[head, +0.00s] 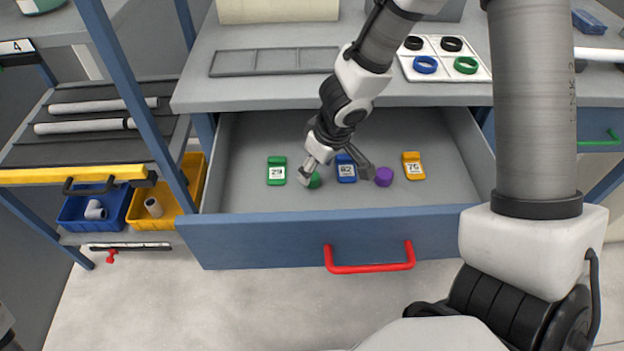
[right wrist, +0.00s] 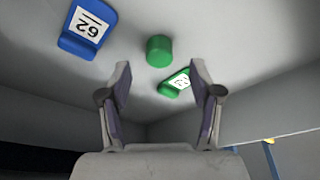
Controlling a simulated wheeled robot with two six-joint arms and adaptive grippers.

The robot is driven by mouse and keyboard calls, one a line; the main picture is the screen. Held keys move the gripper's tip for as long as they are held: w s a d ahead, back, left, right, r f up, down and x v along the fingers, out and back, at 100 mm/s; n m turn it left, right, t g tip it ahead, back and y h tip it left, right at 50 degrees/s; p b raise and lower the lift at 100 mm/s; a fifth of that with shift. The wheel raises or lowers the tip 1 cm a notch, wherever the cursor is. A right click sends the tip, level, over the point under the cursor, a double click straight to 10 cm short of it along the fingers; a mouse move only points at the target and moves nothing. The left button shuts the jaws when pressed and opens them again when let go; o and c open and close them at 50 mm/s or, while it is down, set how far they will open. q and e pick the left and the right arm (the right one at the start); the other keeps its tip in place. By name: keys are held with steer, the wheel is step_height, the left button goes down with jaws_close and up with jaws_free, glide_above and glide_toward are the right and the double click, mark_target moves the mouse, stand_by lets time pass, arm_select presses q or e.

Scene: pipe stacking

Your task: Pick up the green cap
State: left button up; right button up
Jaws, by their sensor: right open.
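The green cap (head: 315,181) is a small round piece on the floor of the open drawer (head: 240,135). My right gripper (head: 335,174) reaches down into the drawer above it, and one finger partly covers the cap in the head view. In the right wrist view the green cap (right wrist: 159,50) lies just beyond my open fingertips (right wrist: 160,72), roughly centred between them. The fingers are apart with nothing between them. My left gripper does not show.
The drawer also holds a green tag (head: 277,171), a blue tag (head: 346,168), a purple cap (head: 384,177) and a yellow tag (head: 413,166). Drawer walls surround them. On the worktop (head: 200,90) stand a grey tray (head: 275,62) and a white board (head: 443,58) with several rings.

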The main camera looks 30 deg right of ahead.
mark_target(314, 177)
steer(key=b+x, duration=0.1)
steer(key=x, duration=0.3)
steer(key=shift+r, duration=0.15)
steer(key=c, duration=0.9)
step_height(314, 177, up, 19)
steer(key=p, duration=1.6)
